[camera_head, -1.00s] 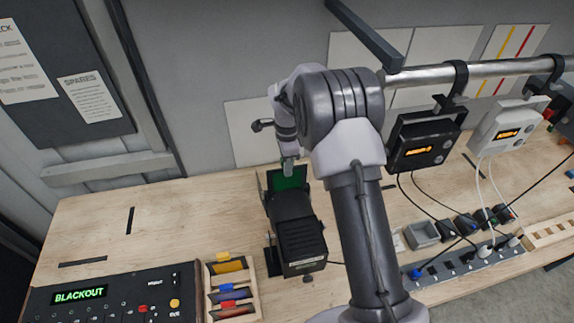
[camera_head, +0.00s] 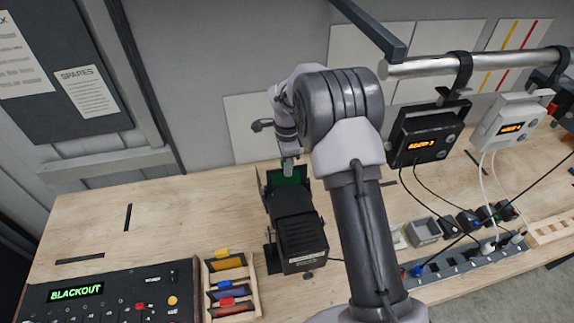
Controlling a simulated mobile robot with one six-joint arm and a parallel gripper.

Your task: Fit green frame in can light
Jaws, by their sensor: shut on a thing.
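The can light (camera_head: 297,238) is a black lamp body standing on the bench left of my arm. The green frame (camera_head: 288,174) is at its far end, with a dark border and green sheet partly showing. My gripper (camera_head: 288,168) is at the frame's upper edge, shut on it. The frame sits at or just in front of the lamp's far opening. I cannot tell how deep it is seated, because the gripper and lamp body hide its lower part.
A wooden rack (camera_head: 229,283) with yellow, blue and red-tabbed frames stands left of the lamp. A control desk (camera_head: 100,297) reads BLACKOUT. Two lamp units, one black (camera_head: 425,134) and one white (camera_head: 508,122), hang from the rail at right.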

